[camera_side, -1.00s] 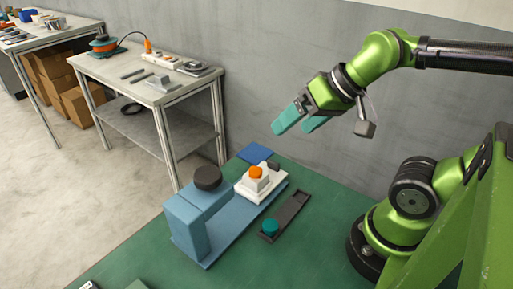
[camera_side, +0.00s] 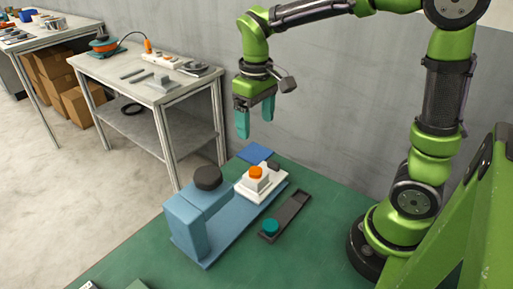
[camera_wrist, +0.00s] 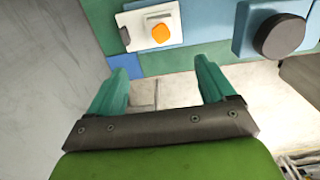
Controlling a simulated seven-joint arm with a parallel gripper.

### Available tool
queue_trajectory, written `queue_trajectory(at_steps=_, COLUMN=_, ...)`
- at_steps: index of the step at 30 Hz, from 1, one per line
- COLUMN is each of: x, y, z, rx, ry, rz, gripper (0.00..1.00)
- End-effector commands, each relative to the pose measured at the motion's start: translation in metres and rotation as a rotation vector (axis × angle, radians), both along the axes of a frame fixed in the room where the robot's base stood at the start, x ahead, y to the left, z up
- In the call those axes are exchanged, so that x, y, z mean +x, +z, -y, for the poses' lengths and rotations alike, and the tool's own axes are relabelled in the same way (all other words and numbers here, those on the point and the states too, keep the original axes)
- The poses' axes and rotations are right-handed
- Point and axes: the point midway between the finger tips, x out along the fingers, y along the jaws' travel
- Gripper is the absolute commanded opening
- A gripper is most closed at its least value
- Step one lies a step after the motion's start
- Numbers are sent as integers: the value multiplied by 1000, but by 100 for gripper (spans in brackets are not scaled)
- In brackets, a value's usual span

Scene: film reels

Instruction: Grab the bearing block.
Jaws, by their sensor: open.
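I cannot tell for sure which thing is the bearing block; a likely one is the white stepped block with an orange top (camera_side: 256,180). It sits on a white plate (camera_side: 273,195) on the blue fixture, and also shows at the top of the wrist view (camera_wrist: 160,30). The blue fixture (camera_side: 225,228) carries a raised blue block with a round dark knob (camera_side: 208,177) at its left end. My gripper (camera_side: 255,127) is open and empty, with teal fingers pointing down, above and apart from the white block. The fingers also show in the wrist view (camera_wrist: 162,68).
A dark narrow tray (camera_side: 292,208) with a teal round piece (camera_side: 270,227) lies right of the fixture. A flat blue piece (camera_side: 255,153) lies behind it. The grey wall (camera_side: 320,110) stands behind the green table (camera_side: 310,255). A side table (camera_side: 148,88) stands left.

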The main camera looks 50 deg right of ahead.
Motion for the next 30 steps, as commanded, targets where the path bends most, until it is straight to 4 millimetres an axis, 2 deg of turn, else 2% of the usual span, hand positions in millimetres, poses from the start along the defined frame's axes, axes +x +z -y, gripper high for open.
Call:
queue_trajectory(at_steps=15, x=-2, y=-100, z=0, rx=3, ry=5, rz=-11, gripper=83)
queue_trajectory(at_steps=23, x=-2, y=-120, z=-1, rx=3, ry=4, rz=-9, gripper=83)
queue_trajectory(at_steps=30, x=3, y=-155, z=-2, rx=3, ry=4, rz=-11, gripper=83)
